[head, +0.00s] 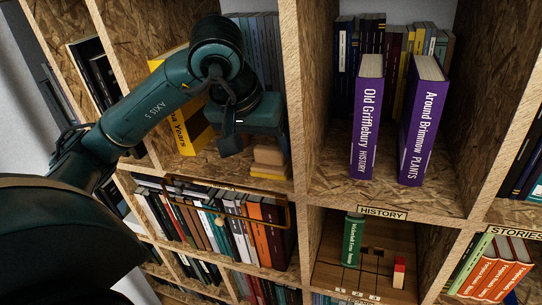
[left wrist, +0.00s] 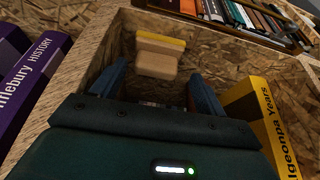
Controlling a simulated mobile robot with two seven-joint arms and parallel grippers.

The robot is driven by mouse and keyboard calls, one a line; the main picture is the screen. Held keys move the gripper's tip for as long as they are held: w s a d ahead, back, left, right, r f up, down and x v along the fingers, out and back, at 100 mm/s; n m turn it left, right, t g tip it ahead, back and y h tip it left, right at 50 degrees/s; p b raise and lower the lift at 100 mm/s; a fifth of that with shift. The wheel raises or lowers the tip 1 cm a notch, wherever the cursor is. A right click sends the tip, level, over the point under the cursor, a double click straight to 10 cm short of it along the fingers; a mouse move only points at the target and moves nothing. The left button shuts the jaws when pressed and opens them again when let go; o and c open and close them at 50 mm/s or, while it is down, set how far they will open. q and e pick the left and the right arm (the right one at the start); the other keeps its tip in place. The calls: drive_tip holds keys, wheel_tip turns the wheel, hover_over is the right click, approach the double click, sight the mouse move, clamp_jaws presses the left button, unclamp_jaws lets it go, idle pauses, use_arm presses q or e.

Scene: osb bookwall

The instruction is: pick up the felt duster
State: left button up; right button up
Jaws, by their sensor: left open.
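The felt duster (head: 270,158) is a small tan block with a yellow layer. It lies on the floor of an upper cubby, near the front edge and the right-hand divider. It also shows in the left wrist view (left wrist: 155,58), upper middle. My left gripper (head: 257,142) is inside the cubby, just above and behind the duster in the head view. In the left wrist view the gripper (left wrist: 158,80) is open, with one finger on each side of the picture and the duster showing beyond, between them. The fingers do not appear to touch it. My right gripper is not in view.
A yellow book (head: 195,125) stands left of my gripper, close to the left finger side. Grey books (head: 262,45) stand behind. Two purple books (head: 367,115) stand in the cubby to the right. Below is a shelf of books with a brass rail (head: 228,190).

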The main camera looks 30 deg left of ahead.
sight(269, 147)
use_arm(q)
drive_tip(key=shift+w, duration=0.25)
drive_tip(key=x, duration=0.5)
drive_tip(key=shift+w, duration=0.4)
drive_tip(key=c, duration=0.7)
drive_tip(key=shift+o, duration=0.2)
drive_tip(key=shift+r, duration=0.1)
